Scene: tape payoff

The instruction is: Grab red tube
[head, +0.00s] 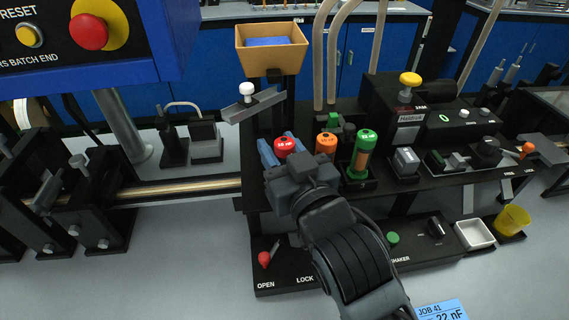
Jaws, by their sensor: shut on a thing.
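The red tube (285,145) stands in a row on the black bench unit, its red cap with a white label showing. My gripper (277,158) is at the tube, with its blue fingers around it, and is shut on it. The tube's lower body is hidden behind my gripper and wrist. An orange-capped tube (326,143) stands just right of it. A green-capped tube (362,153) with an orange middle stands further right.
A tan bin (272,50) with a blue inside stands above on a post. A white knob (246,90) sits on a tilted grey plate to the left. A blue control box (90,40) with a red button hangs at upper left. A white tray (474,234) and yellow cup (513,220) lie at right.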

